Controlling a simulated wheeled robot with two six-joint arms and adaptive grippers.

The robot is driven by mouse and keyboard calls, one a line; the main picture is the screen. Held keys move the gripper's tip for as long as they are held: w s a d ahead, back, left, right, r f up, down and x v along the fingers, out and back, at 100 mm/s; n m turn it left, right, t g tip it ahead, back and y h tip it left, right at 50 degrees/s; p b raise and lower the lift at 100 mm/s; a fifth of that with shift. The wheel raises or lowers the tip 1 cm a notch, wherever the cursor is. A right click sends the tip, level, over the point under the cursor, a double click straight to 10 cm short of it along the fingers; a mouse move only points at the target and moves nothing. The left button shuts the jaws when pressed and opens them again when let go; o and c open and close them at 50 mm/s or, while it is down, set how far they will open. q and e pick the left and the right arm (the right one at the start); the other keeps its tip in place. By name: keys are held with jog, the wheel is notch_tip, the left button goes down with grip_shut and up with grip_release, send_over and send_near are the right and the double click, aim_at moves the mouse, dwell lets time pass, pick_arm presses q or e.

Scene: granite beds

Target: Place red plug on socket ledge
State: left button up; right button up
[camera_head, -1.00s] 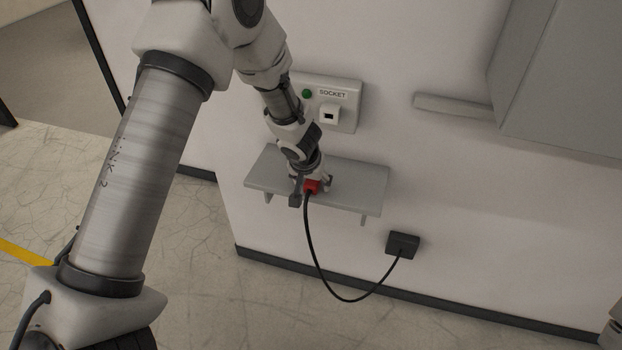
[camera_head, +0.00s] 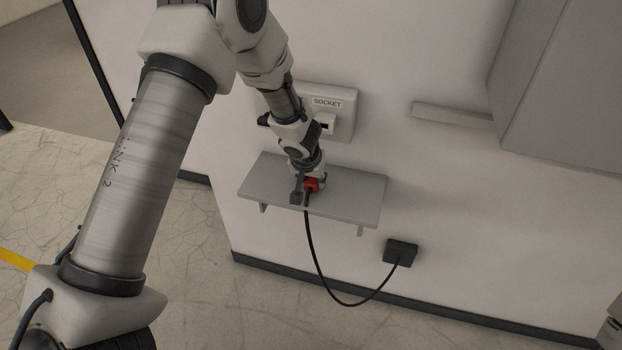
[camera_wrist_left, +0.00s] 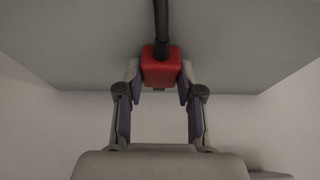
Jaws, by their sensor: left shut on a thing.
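The red plug (camera_head: 311,185) is between the fingers of my left gripper (camera_head: 309,190), which is shut on it. The plug is at the grey socket ledge (camera_head: 352,196), over its front half; I cannot tell whether it touches the surface. In the left wrist view the red plug (camera_wrist_left: 160,68) sits between the two fingertips (camera_wrist_left: 158,82), with its black cable running up and away. The ledge (camera_wrist_left: 80,40) fills the upper part of that view. My right gripper is not in view.
The wall socket panel (camera_head: 345,100) labelled SOCKET is above the ledge, partly hidden by my left arm. The plug's black cable (camera_head: 325,288) hangs in a loop to a dark wall box (camera_head: 401,251). A grey cabinet (camera_head: 570,90) is at upper right. The ledge's right part is bare.

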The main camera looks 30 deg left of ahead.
pick_arm(q)
jog(key=shift+w+a, duration=0.1)
jog(key=shift+w, duration=0.25)
jog(key=o, duration=1.2)
jog(key=shift+r, duration=0.1)
jog(key=v, duration=1.1)
jog(key=shift+s+r, duration=0.3)
jog(key=shift+r, duration=0.05)
